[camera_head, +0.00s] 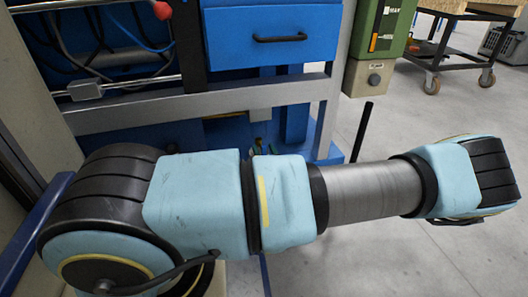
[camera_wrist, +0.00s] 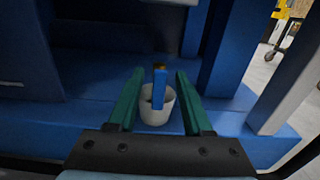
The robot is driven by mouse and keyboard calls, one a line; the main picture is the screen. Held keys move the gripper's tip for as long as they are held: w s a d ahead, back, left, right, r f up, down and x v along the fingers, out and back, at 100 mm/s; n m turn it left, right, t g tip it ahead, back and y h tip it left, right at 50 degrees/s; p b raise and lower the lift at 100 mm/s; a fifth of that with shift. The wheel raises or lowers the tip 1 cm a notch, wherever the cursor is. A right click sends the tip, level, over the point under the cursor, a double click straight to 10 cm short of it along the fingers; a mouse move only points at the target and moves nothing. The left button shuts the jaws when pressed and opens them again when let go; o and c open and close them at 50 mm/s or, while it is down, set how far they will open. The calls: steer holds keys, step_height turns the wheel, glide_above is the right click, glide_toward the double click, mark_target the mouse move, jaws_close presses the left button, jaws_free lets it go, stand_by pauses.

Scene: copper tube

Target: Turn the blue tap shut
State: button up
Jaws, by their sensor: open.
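In the wrist view the blue tap handle (camera_wrist: 159,85) stands upright, with a small copper-coloured part (camera_wrist: 160,67) at its top. A white cup (camera_wrist: 151,116) is directly behind or below the handle; I cannot tell which. My gripper (camera_wrist: 161,75) is open, with one green finger to the left of the handle and one to the right. Both fingers look apart from the handle, and nothing is held. In the head view my own arm crosses the picture and hides most of the tap area.
A blue ledge (camera_wrist: 90,75) lies around the cup, with a blue upright (camera_wrist: 214,50) to the right. In the head view there is a blue drawer (camera_head: 270,38) above a grey rail (camera_head: 230,98). A green cabinet (camera_head: 386,25) stands right, beside open floor (camera_head: 420,115).

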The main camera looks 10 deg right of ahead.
steer(key=shift+w+a, duration=0.1)
steer(key=shift+w, duration=0.3)
steer(key=shift+c, duration=0.2)
jaws_close()
